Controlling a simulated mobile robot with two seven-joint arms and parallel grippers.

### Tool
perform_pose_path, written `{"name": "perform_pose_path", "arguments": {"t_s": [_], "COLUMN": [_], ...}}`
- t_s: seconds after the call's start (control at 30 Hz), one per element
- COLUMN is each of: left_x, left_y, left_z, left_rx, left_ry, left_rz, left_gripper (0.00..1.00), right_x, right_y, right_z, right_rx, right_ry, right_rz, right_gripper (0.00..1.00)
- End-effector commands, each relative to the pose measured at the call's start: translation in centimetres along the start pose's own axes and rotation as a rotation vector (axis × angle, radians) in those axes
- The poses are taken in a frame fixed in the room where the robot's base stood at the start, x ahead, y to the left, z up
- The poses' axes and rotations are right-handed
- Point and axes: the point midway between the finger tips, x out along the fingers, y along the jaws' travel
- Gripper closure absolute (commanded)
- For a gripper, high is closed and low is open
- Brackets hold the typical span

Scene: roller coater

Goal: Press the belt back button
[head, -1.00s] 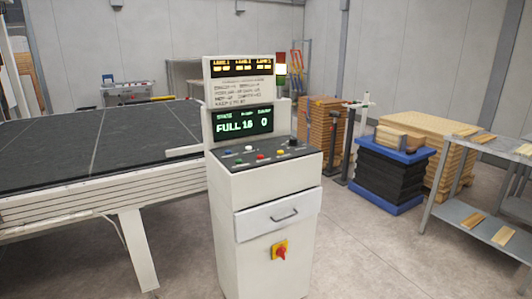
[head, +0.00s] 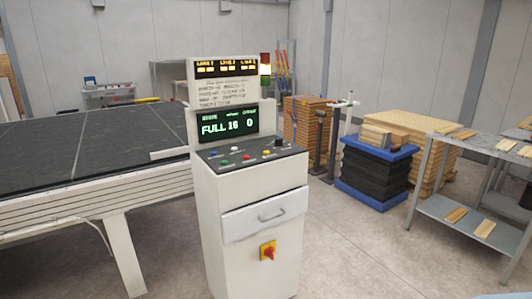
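A white control console (head: 255,235) stands upright in the middle of the head view. Its sloped dark panel (head: 252,158) carries several small buttons: blue (head: 213,154), white (head: 236,148), green (head: 225,162), red (head: 246,157) and yellow (head: 267,152). A black knob (head: 279,142) sits at the panel's right back. The button labels are too small to read, so I cannot tell which is belt back. A green-lit screen (head: 227,125) above reads FULL, 16 and 0. Neither of my grippers is in view.
A dark belt table (head: 85,150) extends left behind the console. A red-and-yellow switch (head: 267,251) and drawer (head: 265,215) are on the console front. A blue pallet stack (head: 372,183) and grey shelf table (head: 440,210) stand right.

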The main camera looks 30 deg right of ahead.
Motion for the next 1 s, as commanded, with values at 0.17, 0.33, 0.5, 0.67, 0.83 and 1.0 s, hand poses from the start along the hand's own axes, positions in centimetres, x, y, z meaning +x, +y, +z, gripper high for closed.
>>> {"name": "perform_pose_path", "arguments": {"t_s": [0.17, 0.33, 0.5, 0.67, 0.83, 1.0], "left_x": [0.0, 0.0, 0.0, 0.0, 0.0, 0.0], "left_y": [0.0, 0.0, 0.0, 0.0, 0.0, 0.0], "left_z": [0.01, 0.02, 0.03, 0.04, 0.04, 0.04], "left_rx": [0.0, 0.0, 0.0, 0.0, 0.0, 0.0], "left_ry": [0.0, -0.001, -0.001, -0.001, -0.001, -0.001], "left_rz": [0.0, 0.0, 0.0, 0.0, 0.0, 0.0], "left_gripper": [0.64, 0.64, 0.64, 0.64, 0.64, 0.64], "right_x": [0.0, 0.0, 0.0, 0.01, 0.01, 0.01], "right_y": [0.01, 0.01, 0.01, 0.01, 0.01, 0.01], "right_z": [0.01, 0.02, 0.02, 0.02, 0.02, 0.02], "right_rx": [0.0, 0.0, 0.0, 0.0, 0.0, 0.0], "right_ry": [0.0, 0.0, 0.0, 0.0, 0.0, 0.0], "right_rz": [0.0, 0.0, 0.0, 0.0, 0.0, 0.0], "right_gripper": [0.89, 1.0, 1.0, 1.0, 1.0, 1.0]}}
